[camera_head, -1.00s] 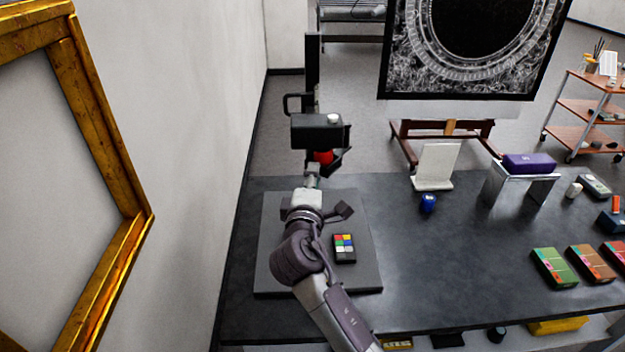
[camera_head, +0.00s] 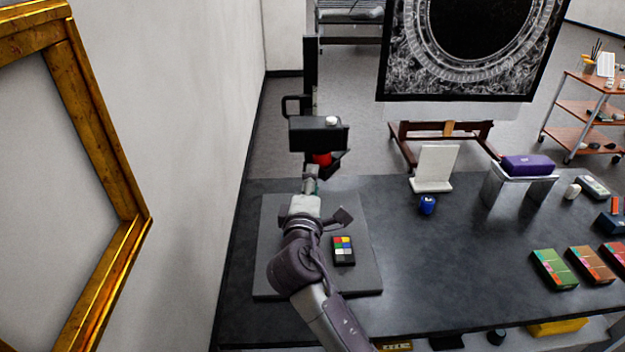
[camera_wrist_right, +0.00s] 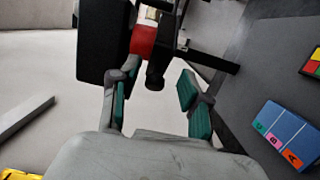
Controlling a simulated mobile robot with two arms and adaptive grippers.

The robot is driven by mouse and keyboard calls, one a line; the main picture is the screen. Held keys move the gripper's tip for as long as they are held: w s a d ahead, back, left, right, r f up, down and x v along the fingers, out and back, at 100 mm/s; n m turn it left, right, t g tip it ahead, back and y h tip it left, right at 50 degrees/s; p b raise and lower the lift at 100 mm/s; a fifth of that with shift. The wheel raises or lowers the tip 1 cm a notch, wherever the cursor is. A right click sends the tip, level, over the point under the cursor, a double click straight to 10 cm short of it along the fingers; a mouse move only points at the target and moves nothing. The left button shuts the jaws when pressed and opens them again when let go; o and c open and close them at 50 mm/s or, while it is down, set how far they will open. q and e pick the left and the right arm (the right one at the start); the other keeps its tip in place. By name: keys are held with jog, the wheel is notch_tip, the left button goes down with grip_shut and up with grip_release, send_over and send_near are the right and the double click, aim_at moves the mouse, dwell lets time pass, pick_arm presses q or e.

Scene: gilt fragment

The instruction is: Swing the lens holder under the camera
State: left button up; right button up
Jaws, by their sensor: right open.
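The black camera (camera_head: 318,133) sits on a dark upright column (camera_head: 311,75) at the back left. A red round part (camera_head: 321,158) shows just below it. A dark piece (camera_head: 337,164) sticks out beside the red part; I cannot tell for sure whether it is the lens holder. My right gripper (camera_head: 311,178) is just below these parts in the picture. In the right wrist view the gripper (camera_wrist_right: 157,103) is open, its teal-padded fingers apart. A small black knob (camera_wrist_right: 155,77) below the red part (camera_wrist_right: 143,40) appears between the fingers; contact is not clear. My left gripper is not in view.
A grey base board (camera_head: 270,255) with a colour chart (camera_head: 343,250) lies under my right arm. A blue lettered block (camera_wrist_right: 284,137) shows in the wrist view. A blue jar (camera_head: 427,204), white stand (camera_head: 434,168) and boxes are further right. The gilt frame (camera_head: 135,190) is left.

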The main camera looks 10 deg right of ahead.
jog(key=v, duration=1)
jog(key=shift+s, duration=0.25)
jog(key=shift+c, duration=0.2)
